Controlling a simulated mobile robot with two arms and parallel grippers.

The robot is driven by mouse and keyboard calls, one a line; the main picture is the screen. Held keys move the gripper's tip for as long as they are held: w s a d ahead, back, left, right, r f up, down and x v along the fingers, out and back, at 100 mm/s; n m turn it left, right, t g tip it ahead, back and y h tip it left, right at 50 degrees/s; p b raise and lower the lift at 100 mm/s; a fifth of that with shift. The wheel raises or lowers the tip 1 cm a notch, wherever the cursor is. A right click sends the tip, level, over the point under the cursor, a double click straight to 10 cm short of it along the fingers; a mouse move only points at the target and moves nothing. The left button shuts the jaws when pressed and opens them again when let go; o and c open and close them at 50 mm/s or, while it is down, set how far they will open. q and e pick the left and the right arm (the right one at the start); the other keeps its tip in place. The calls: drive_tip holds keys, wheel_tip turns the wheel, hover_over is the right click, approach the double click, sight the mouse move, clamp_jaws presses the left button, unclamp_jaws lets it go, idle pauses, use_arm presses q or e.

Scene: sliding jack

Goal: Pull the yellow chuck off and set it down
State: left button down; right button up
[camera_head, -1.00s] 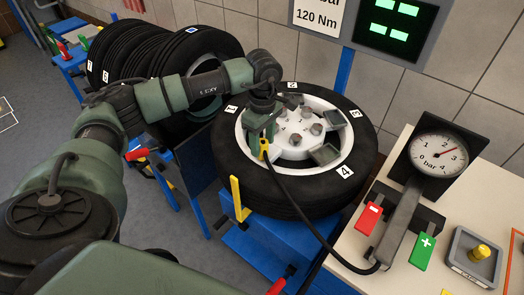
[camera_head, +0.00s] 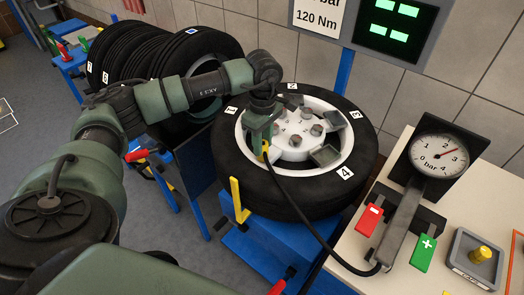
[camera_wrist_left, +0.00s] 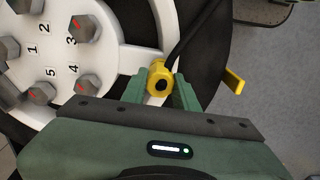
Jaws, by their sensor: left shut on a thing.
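The yellow chuck (camera_wrist_left: 158,77) sits at the wheel's rim in the left wrist view, with the black hose (camera_wrist_left: 183,42) running from it. My left gripper (camera_wrist_left: 162,88) has its green fingers on both sides of the chuck and is shut on it. In the head view the chuck (camera_head: 265,150) is a small yellow spot beneath the left gripper (camera_head: 262,136), mostly hidden by it. The wheel (camera_head: 352,192) lies flat, with a white rim and a black tyre. Whether the chuck is still on a valve is hidden. My right gripper is not in view.
A gauge (camera_head: 437,156) with red (camera_head: 369,218) and green (camera_head: 424,252) buttons stands on a pale bench at the right. A grey tray (camera_head: 474,262) with a yellow cap (camera_head: 480,253) sits beside it. A yellow post (camera_head: 239,200) stands at the tyre's near left.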

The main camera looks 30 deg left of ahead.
use_arm(q)
drive_tip(key=shift+r, duration=0.75)
idle(0.3)
drive_tip(key=shift+r+p, duration=0.95)
drive_tip(key=shift+r, duration=0.45)
